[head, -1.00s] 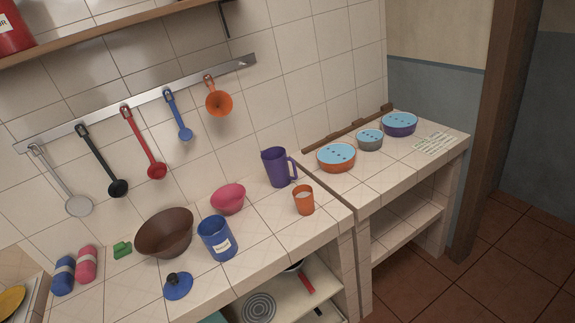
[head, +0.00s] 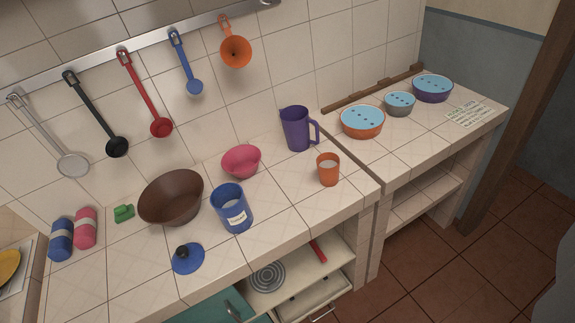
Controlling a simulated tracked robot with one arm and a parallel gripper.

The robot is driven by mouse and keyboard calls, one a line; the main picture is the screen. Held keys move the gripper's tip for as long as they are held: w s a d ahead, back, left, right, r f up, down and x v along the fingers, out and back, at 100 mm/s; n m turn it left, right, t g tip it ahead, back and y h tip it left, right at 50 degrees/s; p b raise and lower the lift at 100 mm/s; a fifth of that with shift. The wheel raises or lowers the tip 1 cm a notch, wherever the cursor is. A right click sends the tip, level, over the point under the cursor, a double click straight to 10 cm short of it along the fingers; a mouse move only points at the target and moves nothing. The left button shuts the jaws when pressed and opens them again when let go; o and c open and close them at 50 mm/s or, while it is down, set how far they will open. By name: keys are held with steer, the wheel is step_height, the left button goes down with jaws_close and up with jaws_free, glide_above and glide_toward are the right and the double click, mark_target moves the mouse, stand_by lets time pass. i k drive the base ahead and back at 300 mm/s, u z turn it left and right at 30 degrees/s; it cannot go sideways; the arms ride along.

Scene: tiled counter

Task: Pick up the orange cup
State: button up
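The orange cup (head: 328,170) stands upright on the tiled counter, near its front right corner. Something pale shows inside it. A purple pitcher (head: 297,129) stands just behind it to the left, apart from it. My gripper is not clearly seen; a grey blurred shape at the lower right edge cannot be made out.
A pink bowl (head: 241,161), a blue canister (head: 232,208), its blue lid (head: 187,258) and a brown bowl (head: 171,197) stand left of the cup. Lidded bowls (head: 362,121) sit on the right counter. Utensils hang from a wall rail (head: 140,46). Tiles around the cup are clear.

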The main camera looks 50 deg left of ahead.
mark_target(328, 164)
steer(key=u, duration=0.15)
steer(key=i, duration=1)
steer(key=z, duration=0.05)
